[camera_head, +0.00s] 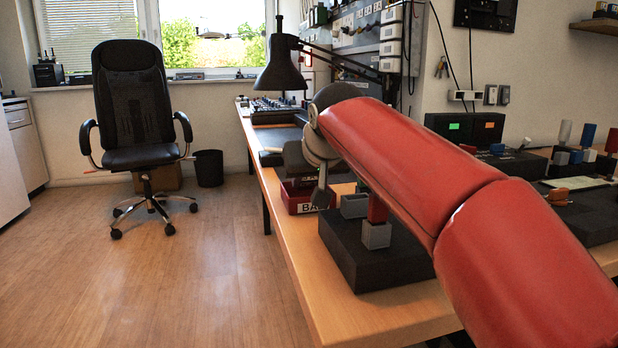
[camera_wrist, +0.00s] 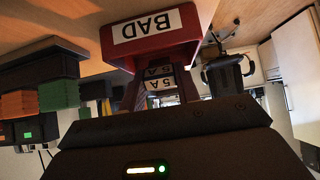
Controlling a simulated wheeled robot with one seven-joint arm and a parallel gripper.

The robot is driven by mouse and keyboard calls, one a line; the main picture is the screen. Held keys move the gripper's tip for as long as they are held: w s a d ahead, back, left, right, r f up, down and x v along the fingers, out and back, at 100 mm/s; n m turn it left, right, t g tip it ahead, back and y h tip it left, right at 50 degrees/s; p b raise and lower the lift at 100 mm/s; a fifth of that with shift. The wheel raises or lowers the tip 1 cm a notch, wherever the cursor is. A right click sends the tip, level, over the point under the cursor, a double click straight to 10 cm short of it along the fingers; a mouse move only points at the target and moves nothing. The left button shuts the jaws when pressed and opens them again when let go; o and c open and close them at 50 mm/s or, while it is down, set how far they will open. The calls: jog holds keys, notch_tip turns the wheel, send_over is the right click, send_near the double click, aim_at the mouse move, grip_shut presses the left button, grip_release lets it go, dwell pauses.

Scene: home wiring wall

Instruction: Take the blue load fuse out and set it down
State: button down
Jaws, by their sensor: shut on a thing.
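My gripper (camera_head: 321,192) is at the end of the red arm, above and beside the red bin labelled BAD (camera_head: 301,203). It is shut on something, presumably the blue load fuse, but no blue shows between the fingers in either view. The red bin also shows, upside down and close, in the wrist view (camera_wrist: 155,30). On the black block (camera_head: 375,262) at the table's front, a red fuse (camera_head: 377,209) stands upright in a grey holder (camera_head: 376,235). A grey holder (camera_head: 354,206) beside it shows no fuse on top.
A black desk lamp (camera_head: 281,66) stands farther back. At right are a black box with green and orange labels (camera_head: 465,130) and a rack with upright coloured pieces, including a blue one (camera_head: 588,134).

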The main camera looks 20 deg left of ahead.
jog(key=shift+f+b, duration=0.3)
jog(key=shift+f, duration=0.3)
jog(key=c, duration=0.9)
grip_release()
jog(key=shift+c, duration=0.2)
jog(key=p+v, duration=0.1)
jog(key=v, duration=0.6)
jog(key=shift+s+r, duration=0.25)
jog(key=shift+s, duration=0.05)
jog(key=shift+d, duration=0.15)
